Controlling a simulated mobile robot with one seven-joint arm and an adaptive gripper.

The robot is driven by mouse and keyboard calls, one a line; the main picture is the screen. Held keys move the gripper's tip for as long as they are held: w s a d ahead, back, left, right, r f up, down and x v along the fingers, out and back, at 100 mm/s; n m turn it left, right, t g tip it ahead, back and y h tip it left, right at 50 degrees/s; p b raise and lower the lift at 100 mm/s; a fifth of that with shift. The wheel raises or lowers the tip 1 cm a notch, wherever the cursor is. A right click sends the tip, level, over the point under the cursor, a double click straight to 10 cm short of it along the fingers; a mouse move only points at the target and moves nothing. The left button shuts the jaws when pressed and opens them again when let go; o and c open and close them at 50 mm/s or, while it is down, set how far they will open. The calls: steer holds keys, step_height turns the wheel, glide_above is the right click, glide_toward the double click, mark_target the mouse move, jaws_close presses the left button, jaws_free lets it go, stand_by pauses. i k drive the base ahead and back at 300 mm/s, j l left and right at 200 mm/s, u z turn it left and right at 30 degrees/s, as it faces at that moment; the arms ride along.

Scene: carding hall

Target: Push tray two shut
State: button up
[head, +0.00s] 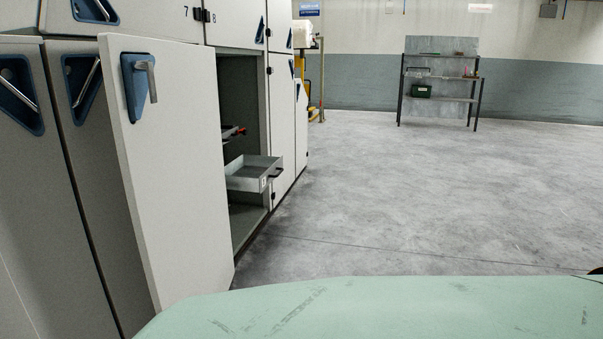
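A grey metal tray (252,173) sticks out of the open cabinet (240,95) on the left. It is pulled out partway, with a dark handle on its front. A small white label sits on its front, too small to read surely, so I cannot tell if it is tray two. Another tray or shelf with something red on it (238,131) shows above, mostly inside the cabinet and partly hidden by the door. My gripper is not in view.
The cabinet door (170,160) stands open on the near side, hiding part of the interior. More closed cabinets with blue handle plates (18,95) run along the left. A dark-framed rack (440,75) stands far back. The concrete floor (410,190) right of the cabinets is clear.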

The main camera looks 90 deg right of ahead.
mark_target(247, 172)
steer(key=z, duration=2.5)
